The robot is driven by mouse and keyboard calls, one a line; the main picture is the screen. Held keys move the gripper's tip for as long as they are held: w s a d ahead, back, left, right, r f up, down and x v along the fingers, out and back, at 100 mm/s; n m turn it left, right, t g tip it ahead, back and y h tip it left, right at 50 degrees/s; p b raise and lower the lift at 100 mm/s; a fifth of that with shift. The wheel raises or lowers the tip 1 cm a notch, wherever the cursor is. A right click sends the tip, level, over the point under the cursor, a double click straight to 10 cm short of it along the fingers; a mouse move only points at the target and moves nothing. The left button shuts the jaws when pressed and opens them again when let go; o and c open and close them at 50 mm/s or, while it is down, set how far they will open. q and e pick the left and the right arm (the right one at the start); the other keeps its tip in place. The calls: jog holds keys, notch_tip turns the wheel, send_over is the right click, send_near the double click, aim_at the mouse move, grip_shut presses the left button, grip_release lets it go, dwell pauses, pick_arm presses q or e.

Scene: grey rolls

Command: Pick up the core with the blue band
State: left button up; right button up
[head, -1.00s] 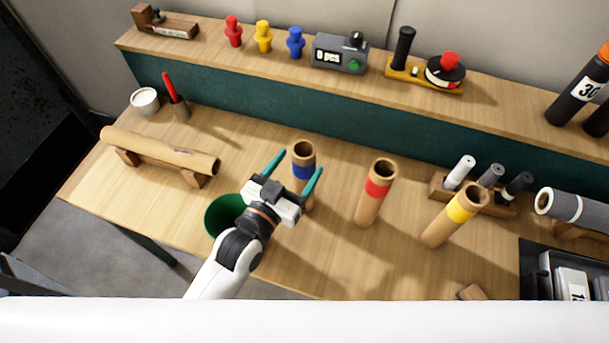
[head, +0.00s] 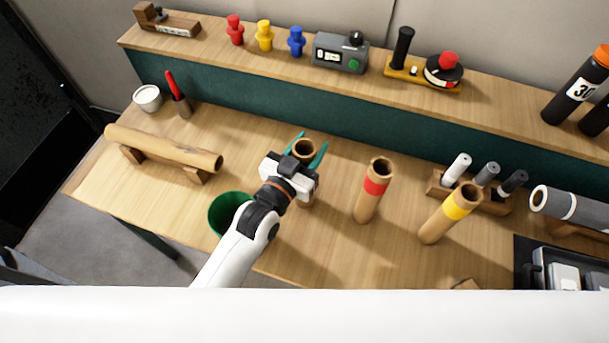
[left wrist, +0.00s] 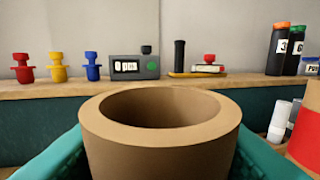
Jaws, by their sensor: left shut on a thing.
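The core with the blue band (head: 304,149) stands upright on the table. My left gripper (head: 306,148) is shut on it, one teal finger on each side. My gripper hides most of the core and its blue band in the head view. In the left wrist view the core's open brown rim (left wrist: 160,110) fills the lower middle, between the teal fingers. My right gripper is not in view.
A red-banded core (head: 373,190) and a yellow-banded core (head: 450,212) stand to the right. A green bin (head: 230,213) is at the front edge. A long roll (head: 163,148) lies on a wooden cradle at left. A shelf (head: 220,45) runs behind.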

pick_arm(q)
jog(key=shift+c, duration=0.6)
